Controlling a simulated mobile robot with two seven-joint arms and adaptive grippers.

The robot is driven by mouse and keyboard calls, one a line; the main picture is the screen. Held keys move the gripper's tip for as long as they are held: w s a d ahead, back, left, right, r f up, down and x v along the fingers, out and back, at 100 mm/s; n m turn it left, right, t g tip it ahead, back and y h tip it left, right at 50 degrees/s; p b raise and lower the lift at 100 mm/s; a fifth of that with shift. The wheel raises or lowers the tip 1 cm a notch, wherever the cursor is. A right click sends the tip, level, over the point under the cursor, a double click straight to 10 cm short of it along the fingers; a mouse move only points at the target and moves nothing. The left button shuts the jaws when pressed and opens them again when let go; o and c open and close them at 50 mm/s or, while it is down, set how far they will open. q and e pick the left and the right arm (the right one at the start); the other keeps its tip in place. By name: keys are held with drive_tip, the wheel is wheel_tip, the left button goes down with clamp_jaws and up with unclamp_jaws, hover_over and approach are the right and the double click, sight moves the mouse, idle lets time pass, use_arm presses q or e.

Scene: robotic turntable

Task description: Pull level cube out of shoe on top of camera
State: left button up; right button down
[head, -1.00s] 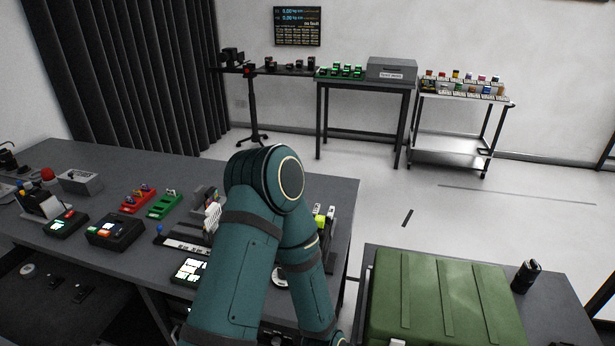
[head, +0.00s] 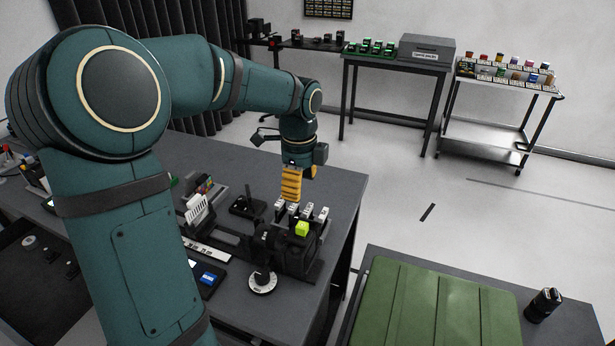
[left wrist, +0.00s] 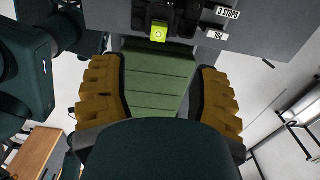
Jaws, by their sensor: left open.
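The level cube (head: 302,229) is bright yellow-green and sits in the shoe on top of the black camera (head: 290,252), near the table's right end. The cube also shows in the left wrist view (left wrist: 158,32), at the top beyond the fingertips, in a dark holder. The shoe itself is too small to make out. My left gripper (head: 291,198) has yellow ribbed fingers and points down just behind the camera, apart from the cube. In the left wrist view its fingers (left wrist: 160,70) are spread wide with nothing between them. My right gripper is not in view.
Small white-labelled tabs (head: 308,211) stand close around the cube. A round white dial (head: 263,283) is in front of the camera. A green case (head: 420,305) lies on the right-hand table. Bare grey tabletop (head: 335,188) lies behind the camera.

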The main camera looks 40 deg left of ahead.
sight(301, 224)
use_arm(q)
wheel_tip(301, 224, down, 14)
drive_tip(key=shift+s+r+b, duration=0.1)
drive_tip(key=shift+r+b, duration=0.05)
drive_tip(key=shift+b, duration=1)
drive_tip(key=shift+c, duration=0.2)
clamp_jaws()
drive_tip(key=shift+w+d, duration=0.25)
drive_tip(key=shift+d, duration=0.5)
drive_tip(key=shift+w+d, duration=0.25)
drive_tip(key=shift+d, duration=0.55)
drive_tip(key=shift+w+d, duration=0.25)
drive_tip(key=shift+d, duration=0.5)
